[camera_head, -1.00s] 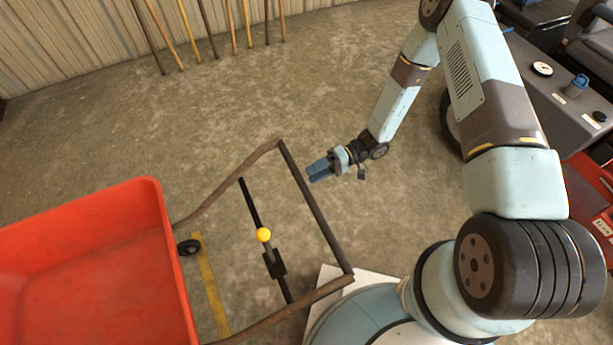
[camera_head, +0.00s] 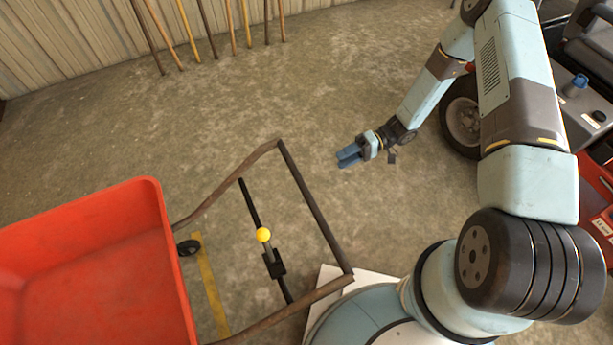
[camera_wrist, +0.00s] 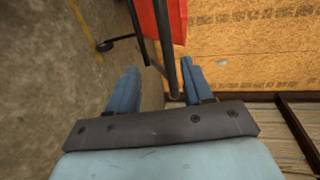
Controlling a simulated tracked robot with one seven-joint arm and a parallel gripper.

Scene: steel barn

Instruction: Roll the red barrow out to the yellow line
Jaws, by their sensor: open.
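The red barrow's tray (camera_head: 85,265) fills the lower left of the head view. Its wooden handles reach right to a dark crossbar (camera_head: 315,205). A lever with a yellow knob (camera_head: 263,235) sits on a dark bar between the handles. The yellow line (camera_head: 210,285) shows on the floor between tray and crossbar, beside a small black wheel (camera_head: 188,247). My gripper (camera_head: 345,159) is open and empty, right of the crossbar and apart from it. In the wrist view, dark bars and the red tray (camera_wrist: 152,18) appear beyond my spread fingers (camera_wrist: 160,82).
Several long wooden tool handles (camera_head: 206,25) lean on the ribbed wall at the back. A vehicle with a wheel (camera_head: 463,122) and a grey surface holding a blue object (camera_head: 576,85) stand at the right. The concrete floor between crossbar and wall is clear.

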